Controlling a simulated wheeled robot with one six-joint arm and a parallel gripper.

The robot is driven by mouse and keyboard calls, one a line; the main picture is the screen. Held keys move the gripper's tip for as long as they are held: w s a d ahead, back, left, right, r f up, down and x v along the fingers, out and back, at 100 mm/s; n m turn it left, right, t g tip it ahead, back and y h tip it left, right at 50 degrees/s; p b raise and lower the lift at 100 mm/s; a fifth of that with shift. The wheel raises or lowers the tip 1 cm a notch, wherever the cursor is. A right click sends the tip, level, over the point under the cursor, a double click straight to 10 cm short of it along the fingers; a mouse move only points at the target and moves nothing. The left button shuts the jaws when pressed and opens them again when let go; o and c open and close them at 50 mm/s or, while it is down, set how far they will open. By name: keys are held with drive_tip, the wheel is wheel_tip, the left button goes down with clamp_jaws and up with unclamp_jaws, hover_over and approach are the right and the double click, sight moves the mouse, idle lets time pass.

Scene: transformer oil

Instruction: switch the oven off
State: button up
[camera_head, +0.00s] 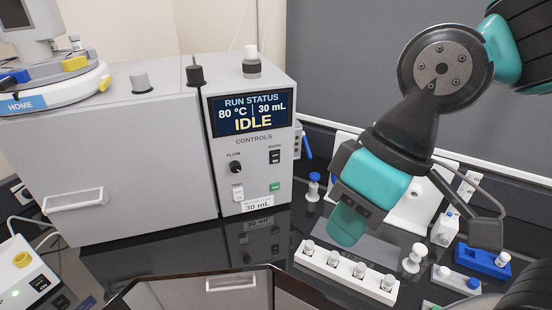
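The oven switch (275,157) is a small black rocker under the label "OVEN" on the instrument's front control panel. I cannot tell its position at this size. The grey instrument (145,160) stands at the left and its display (250,112) reads "RUN STATUS 80 °C, 30 mL, IDLE".
The panel also has a flow knob (235,167), a white switch (238,194) and a green button (274,187). A white vial rack (345,273) stands in front of my arm. A blue holder (484,261) is at the right. Dark bench lies clear before the panel.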

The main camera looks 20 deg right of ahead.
wheel_tip(320, 180, down, 20)
drive_tip(key=b, duration=1.9)
drive_tip(key=shift+f, duration=0.1)
clamp_jaws()
drive_tip(key=shift+r, duration=0.25)
